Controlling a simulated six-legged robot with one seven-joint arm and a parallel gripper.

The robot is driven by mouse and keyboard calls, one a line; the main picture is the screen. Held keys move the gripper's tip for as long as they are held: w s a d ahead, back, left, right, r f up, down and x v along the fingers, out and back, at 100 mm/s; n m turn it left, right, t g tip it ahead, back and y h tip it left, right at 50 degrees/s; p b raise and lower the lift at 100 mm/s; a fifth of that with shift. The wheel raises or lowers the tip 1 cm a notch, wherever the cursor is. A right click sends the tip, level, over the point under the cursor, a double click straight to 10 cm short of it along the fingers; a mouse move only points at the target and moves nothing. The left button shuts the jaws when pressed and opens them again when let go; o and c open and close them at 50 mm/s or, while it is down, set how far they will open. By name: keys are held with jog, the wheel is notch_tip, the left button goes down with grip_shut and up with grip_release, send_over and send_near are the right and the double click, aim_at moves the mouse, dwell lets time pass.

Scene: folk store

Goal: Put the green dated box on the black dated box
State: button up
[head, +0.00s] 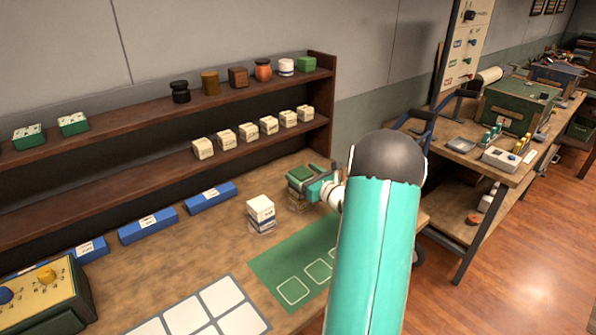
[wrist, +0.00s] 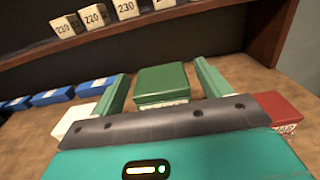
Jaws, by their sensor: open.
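The green box (head: 299,174) stands on the wooden table at the back, below the shelves. My gripper (head: 312,181) is at it, reaching in from the right. In the wrist view the green box (wrist: 162,80) lies between the two open green fingers of my gripper (wrist: 161,72), with a visible gap on each side. A pale label shows low on its near face; its print is not readable. I cannot make out a black dated box in either view. My arm hides part of the table in the head view.
A white box (head: 260,208) stands left of the green box. A red box (wrist: 281,108) lies close to the right finger. Blue labelled blocks (head: 148,224) line the back. A shelf (head: 170,160) with numbered cream boxes (head: 246,134) is above. A green mat (head: 290,262) lies in front.

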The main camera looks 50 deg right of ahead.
jog(key=s+a, duration=0.1)
jog(key=s, duration=0.8)
jog(key=w+a+r+n+g+y, duration=0.25)
jog(key=a+n, duration=0.25)
jog(key=a, duration=0.5)
jog(key=w+a+r+n+g+y, duration=0.15)
jog(key=a+n+y, duration=0.3)
jog(key=a, duration=0.45)
jog(key=w+a+r+n+g+y, duration=0.1)
jog(key=a+r+n+g+y, duration=0.2)
jog(key=a+n, duration=0.5)
jog(key=s+a+r+n+g+h, duration=0.1)
jog(key=s+a+n+g, duration=0.55)
jog(key=a, duration=0.75)
jog(key=s+a+r+n+h, duration=0.1)
jog(key=s+r+n+h, duration=0.1)
jog(key=s+n, duration=0.4)
jog(key=s+a+r+n+t+h, duration=0.1)
jog(key=s+a+n+h, duration=0.1)
jog(key=s+n+h, duration=0.3)
jog(key=shift+s+a+r+n, duration=0.2)
jog(key=shift+s+r+n, duration=0.15)
jog(key=shift+n, duration=0.75)
